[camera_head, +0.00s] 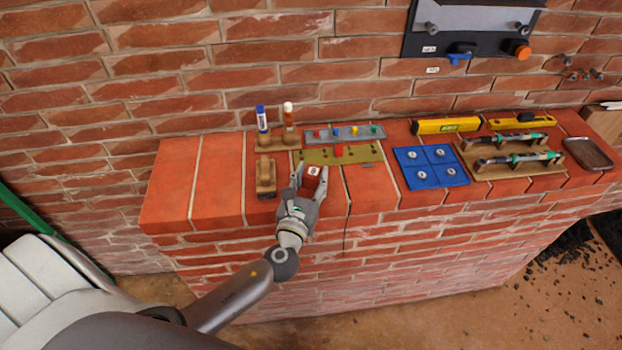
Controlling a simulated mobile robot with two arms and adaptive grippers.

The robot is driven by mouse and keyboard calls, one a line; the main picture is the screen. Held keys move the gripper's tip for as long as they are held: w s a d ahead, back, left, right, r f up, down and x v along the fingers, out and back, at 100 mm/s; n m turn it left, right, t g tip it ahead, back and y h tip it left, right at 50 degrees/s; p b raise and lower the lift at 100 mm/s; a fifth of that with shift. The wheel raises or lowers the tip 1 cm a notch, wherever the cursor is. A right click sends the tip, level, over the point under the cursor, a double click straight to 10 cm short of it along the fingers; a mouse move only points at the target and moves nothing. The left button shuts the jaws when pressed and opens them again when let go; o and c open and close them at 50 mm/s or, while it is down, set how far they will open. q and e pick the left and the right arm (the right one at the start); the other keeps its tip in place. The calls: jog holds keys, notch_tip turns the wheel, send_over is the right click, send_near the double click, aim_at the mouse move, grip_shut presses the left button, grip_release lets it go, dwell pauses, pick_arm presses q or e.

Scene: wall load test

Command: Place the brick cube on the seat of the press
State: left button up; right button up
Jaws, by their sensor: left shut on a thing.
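My left gripper (311,173) is over the front part of the brick ledge, left of the middle of the picture. It is shut on the red brick cube (315,171), which shows a small white label on top. The fingers and palm hide much of the cube, and I cannot tell whether it touches the ledge. A dark wall-mounted device (420,43) with a pale plate, a blue lever and an orange knob is at the top right; it may be the press. I cannot make out its seat clearly. My right gripper is not in view.
Behind the gripper lie an olive plate (362,154) and a grey strip with coloured pegs (345,139). A wooden block (265,180) is left, a blue mat (417,181) right. Farther right are a yellow level (447,126), tools on a wooden rack, and a dark tray (588,155). The ledge's left end is clear.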

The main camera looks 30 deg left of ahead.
pick_arm(q)
jog(key=shift+f, duration=0.15)
jog(key=o, duration=1.1)
jog(key=shift+r, duration=0.35)
jog(key=s+d+b, duration=0.2)
jog(key=s+b, duration=0.1)
jog(key=s, duration=0.9)
jog(key=shift+d, duration=0.2)
